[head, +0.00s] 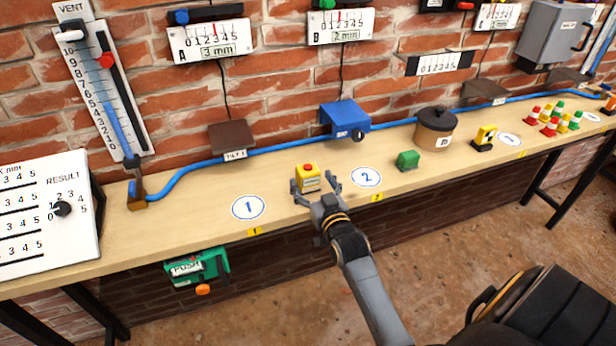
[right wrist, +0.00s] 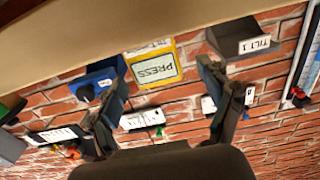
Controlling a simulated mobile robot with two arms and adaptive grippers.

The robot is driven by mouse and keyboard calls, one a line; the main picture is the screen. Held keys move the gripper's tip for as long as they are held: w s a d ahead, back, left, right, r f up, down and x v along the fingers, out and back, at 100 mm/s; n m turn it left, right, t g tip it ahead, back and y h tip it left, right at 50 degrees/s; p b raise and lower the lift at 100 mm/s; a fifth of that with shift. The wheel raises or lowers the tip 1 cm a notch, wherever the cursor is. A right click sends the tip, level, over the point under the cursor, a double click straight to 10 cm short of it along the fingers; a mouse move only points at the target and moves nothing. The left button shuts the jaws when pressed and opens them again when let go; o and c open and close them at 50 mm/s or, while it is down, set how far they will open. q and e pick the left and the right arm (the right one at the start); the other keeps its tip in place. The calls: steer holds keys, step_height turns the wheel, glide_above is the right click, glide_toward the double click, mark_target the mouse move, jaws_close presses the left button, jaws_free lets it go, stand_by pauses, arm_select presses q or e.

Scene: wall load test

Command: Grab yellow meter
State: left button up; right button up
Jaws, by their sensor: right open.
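A yellow box-shaped meter (head: 308,178) with a red top button stands on the wooden bench between the round 1 and 2 marks. In the right wrist view the yellow meter (right wrist: 151,65) appears upside down, with a pale label reading PRESS. My right gripper (head: 312,183) is open, with its fingers spread on either side of the meter. The right wrist view shows the same open fingers (right wrist: 162,82), with nothing held between them. I cannot tell whether either finger touches the meter. My left gripper is not in view.
A green block (head: 407,160), a brown lidded pot (head: 436,127) and another yellow item (head: 485,138) stand to the right. A blue box (head: 346,117) is behind, near a blue hose (head: 276,150) along the wall. The bench around mark 1 (head: 248,208) is clear.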

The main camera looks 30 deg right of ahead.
mark_target(311, 177)
steer(key=x, duration=0.4)
steer(key=shift+d+r, duration=0.1)
steer(key=shift+s, duration=0.1)
steer(key=c, duration=1.3)
steer(key=shift+r, duration=0.1)
steer(key=shift+c, duration=1.2)
